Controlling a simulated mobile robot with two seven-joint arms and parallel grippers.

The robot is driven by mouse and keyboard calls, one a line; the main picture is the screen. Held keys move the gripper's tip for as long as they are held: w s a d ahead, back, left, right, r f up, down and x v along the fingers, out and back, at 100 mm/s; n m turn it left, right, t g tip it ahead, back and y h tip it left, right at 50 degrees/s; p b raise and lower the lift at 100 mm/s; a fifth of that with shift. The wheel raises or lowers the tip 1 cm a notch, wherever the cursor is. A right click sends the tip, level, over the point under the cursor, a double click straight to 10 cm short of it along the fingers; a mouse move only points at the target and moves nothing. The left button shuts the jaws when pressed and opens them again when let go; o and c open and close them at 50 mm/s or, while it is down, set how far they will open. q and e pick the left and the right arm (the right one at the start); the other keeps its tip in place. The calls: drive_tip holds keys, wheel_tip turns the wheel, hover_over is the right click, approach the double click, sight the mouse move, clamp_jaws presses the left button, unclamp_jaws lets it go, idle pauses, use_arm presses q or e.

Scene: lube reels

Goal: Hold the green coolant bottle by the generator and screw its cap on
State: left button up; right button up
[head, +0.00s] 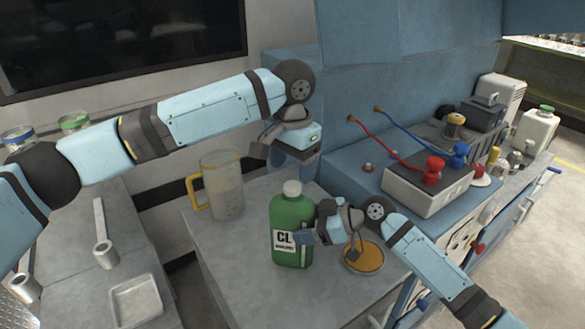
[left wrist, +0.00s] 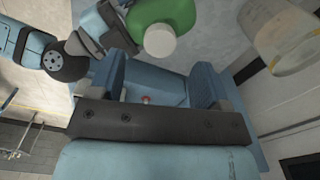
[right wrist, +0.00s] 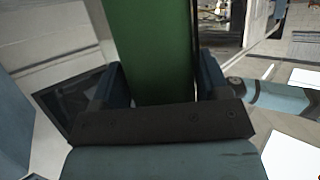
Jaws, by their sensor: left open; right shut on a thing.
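The green coolant bottle (head: 287,222) stands upright on the grey table, with a white cap (head: 292,187) sitting on its neck. My right gripper (head: 306,237) is shut on the bottle's side, and the green body fills the space between the fingers in the right wrist view (right wrist: 155,50). My left gripper (head: 283,150) is open and empty, above and behind the cap. In the left wrist view the white cap (left wrist: 160,40) lies beyond the open fingers (left wrist: 153,85), apart from them. I cannot tell how tightly the cap sits.
A clear jug (head: 222,185) with a yellow handle stands left of the bottle. A dish of orange liquid (head: 363,257) is right of it, under my right wrist. The blue generator housing (head: 345,150) with a red and blue cable box (head: 428,185) stands behind right. The table front is clear.

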sight(292, 185)
use_arm(q)
drive_tip(key=shift+r+m, duration=1.4)
drive_tip(key=shift+r, duration=0.35)
drive_tip(key=shift+c, duration=0.4)
drive_tip(key=shift+f, duration=4.05)
drive_tip(key=c, duration=1)
drive_tip(key=o, duration=1.1)
